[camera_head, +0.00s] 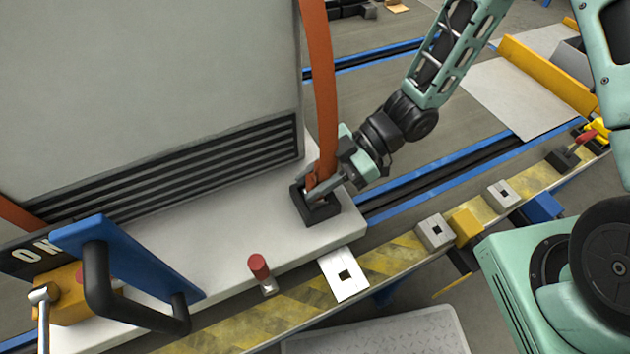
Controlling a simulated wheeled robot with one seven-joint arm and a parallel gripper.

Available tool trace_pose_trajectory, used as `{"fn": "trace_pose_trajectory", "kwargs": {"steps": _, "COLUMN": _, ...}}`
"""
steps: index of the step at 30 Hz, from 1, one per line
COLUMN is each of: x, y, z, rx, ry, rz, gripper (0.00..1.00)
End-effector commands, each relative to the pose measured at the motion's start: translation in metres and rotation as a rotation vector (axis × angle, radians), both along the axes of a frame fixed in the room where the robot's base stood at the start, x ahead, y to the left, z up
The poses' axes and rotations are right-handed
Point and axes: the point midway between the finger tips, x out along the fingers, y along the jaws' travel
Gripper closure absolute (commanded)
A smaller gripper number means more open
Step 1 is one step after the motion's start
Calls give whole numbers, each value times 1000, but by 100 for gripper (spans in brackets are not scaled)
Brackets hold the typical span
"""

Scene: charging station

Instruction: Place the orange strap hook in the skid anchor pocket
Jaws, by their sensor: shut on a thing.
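An orange strap (322,85) hangs down along the right edge of the big grey cabinet, and its lower end is at my gripper. The orange strap hook (313,181) is at that end, mostly hidden by the fingers. My gripper (313,191) is shut on the hook, tilted, coming from the upper right. The black skid anchor pocket (318,215) sits at the right front corner of the white skid (240,228). The hook and fingertips are at the pocket's opening. I cannot tell how deep the hook sits in it.
A blue panel with a black handle (97,280) stands at the lower left. A red-topped peg (259,267) and a white plate with a square hole (344,273) lie in front of the skid. Yellow-black striped edging (400,247) and blue rails (440,172) run to the right.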

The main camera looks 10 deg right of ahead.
Motion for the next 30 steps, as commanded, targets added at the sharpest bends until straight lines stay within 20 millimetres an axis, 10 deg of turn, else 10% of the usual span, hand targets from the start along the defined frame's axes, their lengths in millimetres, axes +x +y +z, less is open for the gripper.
{"fn": "trace_pose_trajectory", "kwargs": {"steps": 11, "x": 0, "y": 0, "z": -6, "rx": 0, "ry": -1, "rz": 0, "gripper": 96}}
{"fn": "trace_pose_trajectory", "kwargs": {"steps": 12, "x": 0, "y": 0, "z": -7, "rx": 0, "ry": -1, "rz": 0, "gripper": 68}}
{"fn": "trace_pose_trajectory", "kwargs": {"steps": 15, "x": 0, "y": 0, "z": -6, "rx": 0, "ry": -1, "rz": 0, "gripper": 49}}
{"fn": "trace_pose_trajectory", "kwargs": {"steps": 30, "x": 7, "y": -21, "z": 9, "rx": -2, "ry": -5, "rz": -4, "gripper": 49}}
